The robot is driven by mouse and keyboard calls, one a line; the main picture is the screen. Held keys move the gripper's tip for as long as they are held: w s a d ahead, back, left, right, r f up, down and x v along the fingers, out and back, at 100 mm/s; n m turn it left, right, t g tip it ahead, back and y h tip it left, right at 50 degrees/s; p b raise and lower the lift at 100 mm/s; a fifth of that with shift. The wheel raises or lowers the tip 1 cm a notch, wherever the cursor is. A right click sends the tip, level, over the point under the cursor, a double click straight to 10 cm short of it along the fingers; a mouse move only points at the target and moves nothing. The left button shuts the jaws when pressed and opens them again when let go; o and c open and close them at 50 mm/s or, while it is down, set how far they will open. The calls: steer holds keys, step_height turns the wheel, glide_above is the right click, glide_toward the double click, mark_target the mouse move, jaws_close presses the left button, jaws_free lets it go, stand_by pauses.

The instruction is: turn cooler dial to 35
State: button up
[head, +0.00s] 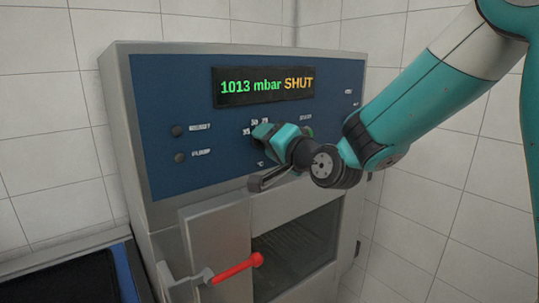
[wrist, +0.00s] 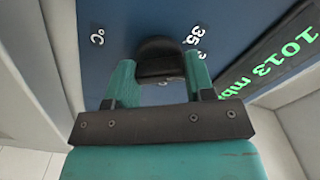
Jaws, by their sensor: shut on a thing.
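The cooler dial (wrist: 160,58) is a dark knob on the blue panel, seen in the wrist view between my fingertips. My gripper (wrist: 160,78) is shut on it, one teal finger on each side. In the head view my gripper (head: 268,133) is at the middle of the panel and hides the dial and part of its scale. In the wrist view the mark "35" (wrist: 197,36) is just right of the dial and "°C" (wrist: 97,38) is to its left. I cannot tell exactly where the dial points.
The blue panel (head: 160,100) has a display (head: 264,87) reading "1013 mbar SHUT". Two small buttons (head: 177,131) sit at its left. Below is a door with a window (head: 295,240) and a red-ended handle (head: 237,268). A dark tray (head: 70,280) is at lower left. Tiled walls stand behind.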

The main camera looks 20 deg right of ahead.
steer(key=n+b, duration=0.1)
steer(key=b, duration=0.1)
steer(key=n+b, duration=0.2)
steer(key=shift+f, duration=0.3)
steer(key=shift+r+n+b, duration=0.1)
steer(key=shift+n+b, duration=0.9)
steer(key=o, duration=0.9)
steer(key=shift+r, duration=0.15)
